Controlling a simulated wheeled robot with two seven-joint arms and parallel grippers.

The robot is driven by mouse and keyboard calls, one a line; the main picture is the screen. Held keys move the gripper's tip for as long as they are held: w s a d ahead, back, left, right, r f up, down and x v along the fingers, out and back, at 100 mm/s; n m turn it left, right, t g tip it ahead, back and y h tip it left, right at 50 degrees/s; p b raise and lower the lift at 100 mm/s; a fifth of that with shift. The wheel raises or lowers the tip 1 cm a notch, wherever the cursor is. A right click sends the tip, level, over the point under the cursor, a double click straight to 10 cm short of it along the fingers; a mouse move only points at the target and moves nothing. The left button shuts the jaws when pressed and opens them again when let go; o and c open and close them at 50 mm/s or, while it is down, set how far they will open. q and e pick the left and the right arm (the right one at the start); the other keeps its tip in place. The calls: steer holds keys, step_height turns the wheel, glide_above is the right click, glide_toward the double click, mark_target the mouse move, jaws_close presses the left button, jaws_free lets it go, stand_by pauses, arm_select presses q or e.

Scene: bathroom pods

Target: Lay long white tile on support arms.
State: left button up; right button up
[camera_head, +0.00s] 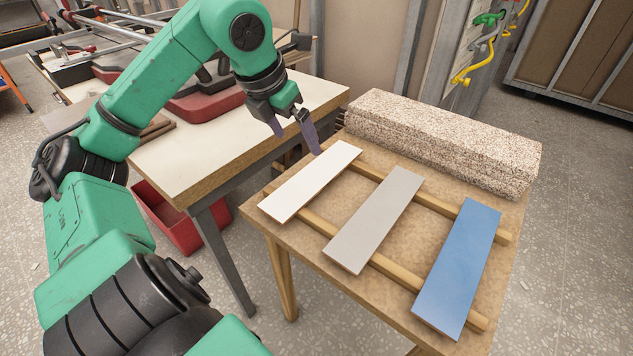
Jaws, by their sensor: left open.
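The long white tile (312,180) lies flat across two wooden strips (399,268) on a small wooden table, leftmost of three tiles. A grey tile (376,219) and a blue tile (459,268) lie beside it, spaced apart. My left gripper (296,139) is open and empty, fingers pointing down, just beyond the far end of the white tile. I cannot tell whether it touches the tile. My right gripper is out of view. I cannot tell for sure which parts are the support arms; metal rails (122,17) show at the top left.
A speckled rough block (440,140) stands along the table's back edge. A white-topped bench (180,155) with a red tool (207,103) stands to the left. A red bin (166,222) is under it. The floor at right is clear.

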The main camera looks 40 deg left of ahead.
arm_select(q)
glide_toward(316, 175)
steer(key=shift+p+x, duration=0.3)
steer(key=shift+x, duration=0.5)
steer(key=shift+f, duration=0.45)
steer(key=p+x, duration=0.2)
steer(key=x, duration=0.2)
steer(key=shift+w+f, duration=0.25)
steer(key=shift+w, duration=0.05)
steer(key=shift+f, duration=0.2)
steer(key=shift+r, duration=0.1)
steer(key=c, duration=1.5)
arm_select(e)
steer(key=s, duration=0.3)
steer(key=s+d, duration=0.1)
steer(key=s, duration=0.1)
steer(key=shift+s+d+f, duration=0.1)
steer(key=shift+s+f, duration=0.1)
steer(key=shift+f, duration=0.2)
